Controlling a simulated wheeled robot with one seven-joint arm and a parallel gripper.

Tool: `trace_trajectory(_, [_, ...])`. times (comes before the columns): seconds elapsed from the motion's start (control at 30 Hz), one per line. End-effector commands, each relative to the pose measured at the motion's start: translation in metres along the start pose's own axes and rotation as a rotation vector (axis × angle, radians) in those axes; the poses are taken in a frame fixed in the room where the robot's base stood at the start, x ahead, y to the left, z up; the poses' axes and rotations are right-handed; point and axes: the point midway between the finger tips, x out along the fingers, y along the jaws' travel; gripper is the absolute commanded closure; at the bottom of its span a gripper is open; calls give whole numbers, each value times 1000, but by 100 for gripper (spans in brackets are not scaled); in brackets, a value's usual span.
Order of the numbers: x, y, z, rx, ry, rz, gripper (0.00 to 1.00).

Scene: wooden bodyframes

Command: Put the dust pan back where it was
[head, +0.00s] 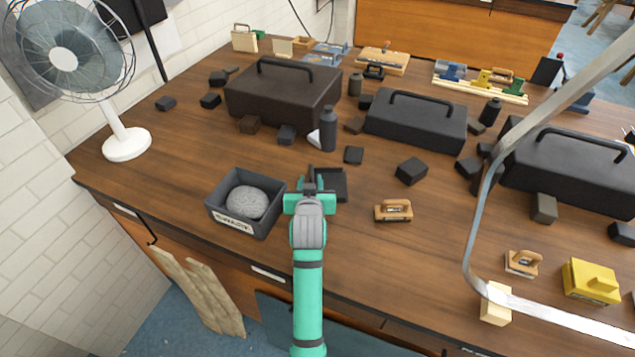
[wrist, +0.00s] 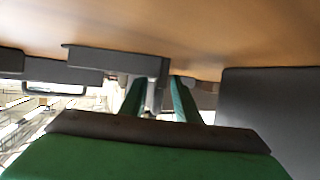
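A flat dark dust pan (head: 330,186) lies on the wooden table, just beyond and to the right of my gripper (head: 311,192). My arm partly covers it in the head view. In the wrist view my gripper's two green fingers (wrist: 158,98) stand apart, with a dark upright piece between them. This piece joins a dark flat shape (wrist: 110,60) and looks like part of the dust pan. I see a small gap beside the right finger; whether the left finger touches the piece is unclear.
A dark open box (head: 270,222) with a grey round stone (head: 243,202) stands close on the left. A wooden-handled tool (head: 393,211) lies to the right. Dark toolboxes (head: 285,92), a bottle (head: 328,130) and several dark blocks fill the back. A fan (head: 125,143) stands at left.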

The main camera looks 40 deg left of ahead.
Motion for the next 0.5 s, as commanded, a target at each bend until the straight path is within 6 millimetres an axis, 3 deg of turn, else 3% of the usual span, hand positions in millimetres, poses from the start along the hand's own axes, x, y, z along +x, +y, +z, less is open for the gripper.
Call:
trace_trajectory(0.17, [-9, 5, -2, 2, 1, 6, 71])
trace_trajectory(0.5, [-74, 12, -2, 7, 2, 18, 71])
